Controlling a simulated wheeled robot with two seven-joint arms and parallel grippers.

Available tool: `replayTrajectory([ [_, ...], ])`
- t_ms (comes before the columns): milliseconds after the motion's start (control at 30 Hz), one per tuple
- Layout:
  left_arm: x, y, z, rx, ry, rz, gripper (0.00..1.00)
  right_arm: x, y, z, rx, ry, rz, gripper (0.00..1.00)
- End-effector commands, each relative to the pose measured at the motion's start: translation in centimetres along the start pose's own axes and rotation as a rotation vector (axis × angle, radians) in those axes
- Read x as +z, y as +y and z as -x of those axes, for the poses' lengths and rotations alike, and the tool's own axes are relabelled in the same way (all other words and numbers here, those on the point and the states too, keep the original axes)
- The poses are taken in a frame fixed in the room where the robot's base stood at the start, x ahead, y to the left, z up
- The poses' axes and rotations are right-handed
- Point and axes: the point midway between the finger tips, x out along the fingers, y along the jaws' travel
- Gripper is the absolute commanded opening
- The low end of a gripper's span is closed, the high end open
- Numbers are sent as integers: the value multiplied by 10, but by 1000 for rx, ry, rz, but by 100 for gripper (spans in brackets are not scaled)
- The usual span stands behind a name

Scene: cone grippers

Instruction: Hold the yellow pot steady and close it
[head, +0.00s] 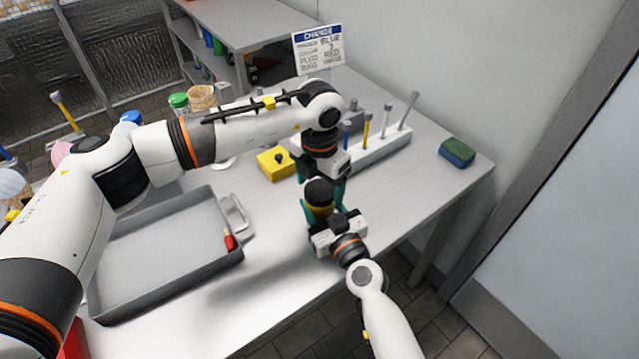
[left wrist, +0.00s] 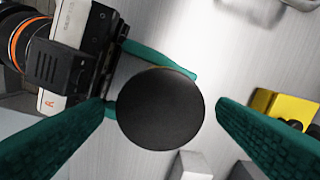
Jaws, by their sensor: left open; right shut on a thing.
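The yellow pot (head: 320,211) stands near the table's front edge, a yellow band showing under a round black top (head: 318,190). From above, the black top (left wrist: 160,108) hides the body. I cannot tell whether the lid is fully seated. My right gripper (head: 325,217) is shut on the pot from the front; in the left wrist view its body and one green finger (left wrist: 160,58) show beside the top. My left gripper (head: 319,180) is above the pot, pointing down, open. Its green fingers (left wrist: 164,108) lie either side of the black top, with a gap at the right.
A yellow block with a black knob (head: 275,164) and a white rack of upright tools (head: 380,148) stand behind. A grey tray (head: 165,265) fills the left table. A green-blue sponge (head: 457,152) lies at the right corner. Bare table lies between rack and sponge.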

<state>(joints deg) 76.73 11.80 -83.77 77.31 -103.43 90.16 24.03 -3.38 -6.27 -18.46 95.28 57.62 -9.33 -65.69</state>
Motion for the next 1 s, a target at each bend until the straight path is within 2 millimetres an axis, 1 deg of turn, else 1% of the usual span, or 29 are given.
replayTrajectory([
  [167,-1,-1,26,-2,5,0,81,-2,0,0,0,3,1,0],
  [400,-1,-1,78,-3,4,0,81,-2,0,0,0,3,1,0],
  [500,0,0,96,-3,4,0,81,-2,0,0,0,3,1,0],
  [600,0,0,108,-1,3,0,81,-2,0,0,0,3,1,0],
  [733,0,0,116,-2,1,0,81,-2,0,0,0,3,1,0],
  [1000,0,0,118,0,1,0,81,-2,0,0,0,3,1,0],
])
